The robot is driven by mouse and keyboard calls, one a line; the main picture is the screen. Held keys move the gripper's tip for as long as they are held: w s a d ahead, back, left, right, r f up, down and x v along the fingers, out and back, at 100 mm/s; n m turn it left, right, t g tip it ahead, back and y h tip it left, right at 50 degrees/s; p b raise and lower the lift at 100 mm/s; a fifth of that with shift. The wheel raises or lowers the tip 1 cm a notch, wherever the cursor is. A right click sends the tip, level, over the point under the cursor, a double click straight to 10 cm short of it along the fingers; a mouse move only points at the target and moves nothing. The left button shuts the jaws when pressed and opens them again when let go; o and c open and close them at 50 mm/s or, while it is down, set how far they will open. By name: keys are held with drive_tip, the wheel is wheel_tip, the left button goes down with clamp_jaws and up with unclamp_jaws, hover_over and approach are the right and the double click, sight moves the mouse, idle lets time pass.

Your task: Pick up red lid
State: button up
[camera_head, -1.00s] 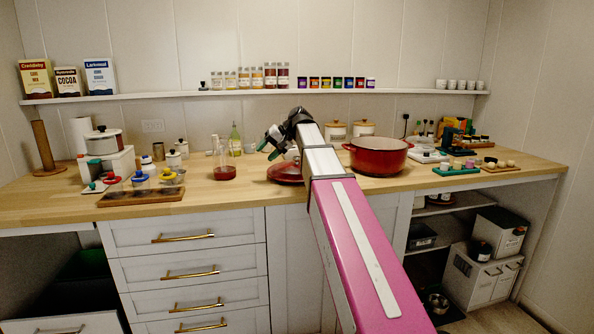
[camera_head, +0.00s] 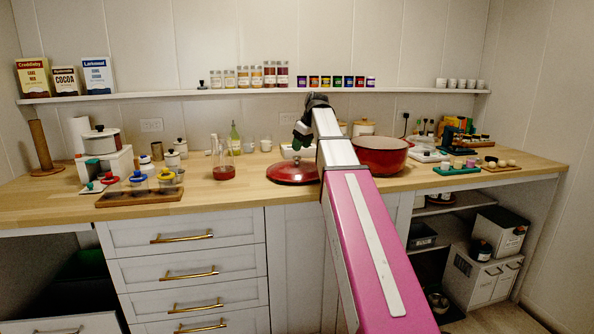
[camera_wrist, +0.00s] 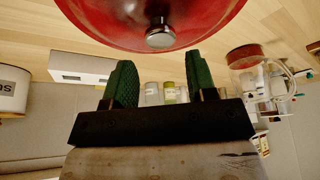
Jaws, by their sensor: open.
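The red lid (camera_head: 292,172) lies on the wooden counter, left of the red pot (camera_head: 379,155). It is a wide shallow dome with a metal knob on top. In the wrist view the red lid (camera_wrist: 150,14) fills the top middle, with its round knob (camera_wrist: 160,38) pointing toward my gripper. My gripper (camera_wrist: 160,84) is open, its two green fingers apart with nothing held between them. The fingers are short of the knob and do not touch it. In the head view my gripper (camera_head: 301,138) is above the counter, over the right rear part of the lid.
The red pot stands close on the lid's right. A glass flask (camera_head: 223,160) with red liquid stands to the left. A white box (camera_wrist: 80,70) and small jars (camera_wrist: 170,92) are near my gripper in the wrist view. Counter in front of the lid is clear.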

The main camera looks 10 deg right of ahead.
sight(297, 157)
drive_tip(key=shift+x, duration=2.95)
clamp_jaws()
